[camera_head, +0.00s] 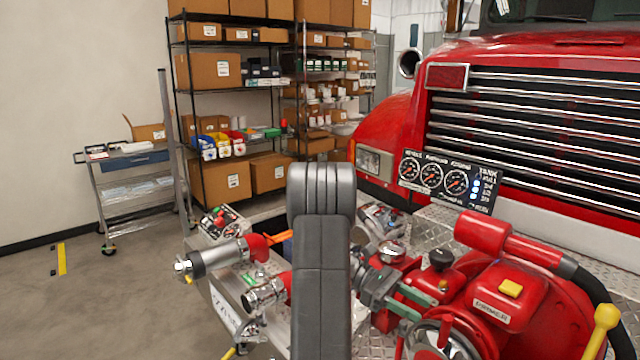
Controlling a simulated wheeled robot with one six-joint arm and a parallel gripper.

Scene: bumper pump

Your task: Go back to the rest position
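My dark grey arm (321,250) rises upright in the middle of the head view, its rounded top in front of the shelves. My gripper (428,311) shows to the right of the arm, low over the pump. Its grey body comes out from behind the arm, and two greenish fingers point right with a gap between them. I see nothing held in the gap.
A metal handwheel (442,342) sits just below the fingers. A gauge panel (447,182) stands behind the pump, before the red truck (395,130). Metal pipe fittings (215,259) stick out left of my arm.

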